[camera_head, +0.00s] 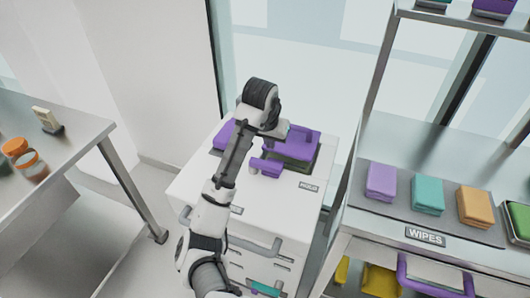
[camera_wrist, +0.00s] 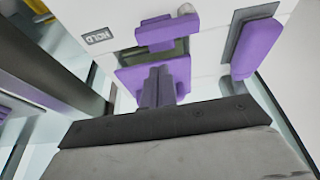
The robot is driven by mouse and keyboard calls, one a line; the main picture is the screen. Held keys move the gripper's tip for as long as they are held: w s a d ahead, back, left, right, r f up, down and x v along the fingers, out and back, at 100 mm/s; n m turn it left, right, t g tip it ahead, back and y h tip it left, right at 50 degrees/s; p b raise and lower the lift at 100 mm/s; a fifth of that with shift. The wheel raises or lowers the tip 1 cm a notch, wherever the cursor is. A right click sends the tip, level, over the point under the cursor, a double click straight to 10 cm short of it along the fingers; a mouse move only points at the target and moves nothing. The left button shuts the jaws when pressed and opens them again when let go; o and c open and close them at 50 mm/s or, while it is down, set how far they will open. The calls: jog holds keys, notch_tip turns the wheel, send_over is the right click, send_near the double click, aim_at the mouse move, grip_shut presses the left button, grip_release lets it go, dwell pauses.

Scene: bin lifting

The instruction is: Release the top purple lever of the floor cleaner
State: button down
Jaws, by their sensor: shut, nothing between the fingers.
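The floor cleaner's purple parts sit on a white cabinet top (camera_head: 200,178). In the head view they are a wide purple piece (camera_head: 300,148) at the back, a small purple bar (camera_head: 265,168) in front, and a purple pad (camera_head: 223,135) at left. I cannot tell which is the top lever. The wrist view shows the bar (camera_wrist: 165,32), the wide piece (camera_wrist: 128,78) and the pad (camera_wrist: 257,46) in a grey surround. My gripper (camera_wrist: 160,75) is shut and empty, its fingers overlapping the wide piece; contact is unclear. In the head view my wrist partly hides these parts.
A HOLD label (camera_head: 309,187) lies on the cabinet top. At right a metal shelf (camera_head: 395,150) carries folded purple (camera_head: 381,182), teal (camera_head: 428,195) and orange (camera_head: 475,207) wipes. At left stands a metal table (camera_head: 85,130) with orange-lidded jars (camera_head: 28,160).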

aim_at(265, 169)
jog(key=shift+d, duration=0.1)
jog(key=x, duration=1)
jog(key=shift+w, duration=0.1)
dwell(0.5)
